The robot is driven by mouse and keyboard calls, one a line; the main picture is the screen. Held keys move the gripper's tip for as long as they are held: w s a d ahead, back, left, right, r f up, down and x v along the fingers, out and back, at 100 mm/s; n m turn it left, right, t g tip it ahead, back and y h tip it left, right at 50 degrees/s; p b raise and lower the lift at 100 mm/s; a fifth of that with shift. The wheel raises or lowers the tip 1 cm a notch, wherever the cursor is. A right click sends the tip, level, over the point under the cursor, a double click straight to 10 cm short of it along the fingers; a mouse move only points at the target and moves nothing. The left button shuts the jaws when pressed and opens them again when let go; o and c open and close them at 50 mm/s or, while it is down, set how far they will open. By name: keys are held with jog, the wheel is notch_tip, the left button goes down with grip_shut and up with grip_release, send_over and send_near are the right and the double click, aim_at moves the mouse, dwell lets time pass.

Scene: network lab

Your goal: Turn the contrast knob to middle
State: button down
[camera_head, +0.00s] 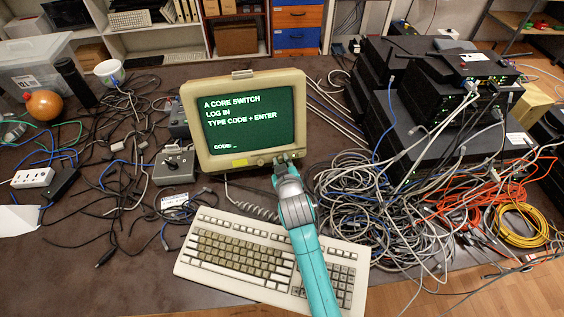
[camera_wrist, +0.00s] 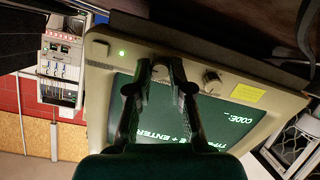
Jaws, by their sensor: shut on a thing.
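The beige monitor (camera_head: 190,130) stands on the table, its green screen showing login text. My gripper (camera_head: 285,158) is at the lower right of its front bezel. In the wrist view, where the monitor appears upside down, my gripper (camera_wrist: 161,68) has its two fingers against the bezel, shut on a small knob between them. The fingers mostly hide that knob; its label and pointer cannot be read. A second round knob (camera_wrist: 212,82) is free beside the fingers, near the yellow sticker (camera_wrist: 247,92). A green light (camera_wrist: 121,53) glows on the other side.
A beige keyboard (camera_head: 240,250) lies in front of the monitor, under my arm. A heap of tangled cables (camera_head: 360,200) and stacked black network devices (camera_head: 420,130) are on the right. A grey switch box (camera_head: 175,166) and more loose cables lie on the left.

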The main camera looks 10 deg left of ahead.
jog(key=n, duration=0.8)
jog(key=shift+a+f+t+h, duration=0.1)
jog(key=shift+t+h, duration=0.2)
jog(key=n, duration=0.3)
jog(key=shift+f+n+t, duration=0.1)
jog(key=shift+n+t, duration=0.3)
jog(key=shift+n, duration=1.8)
jog(key=shift+s, duration=0.1)
jog(key=c, duration=1)
grip_release()
jog(key=shift+c, duration=0.2)
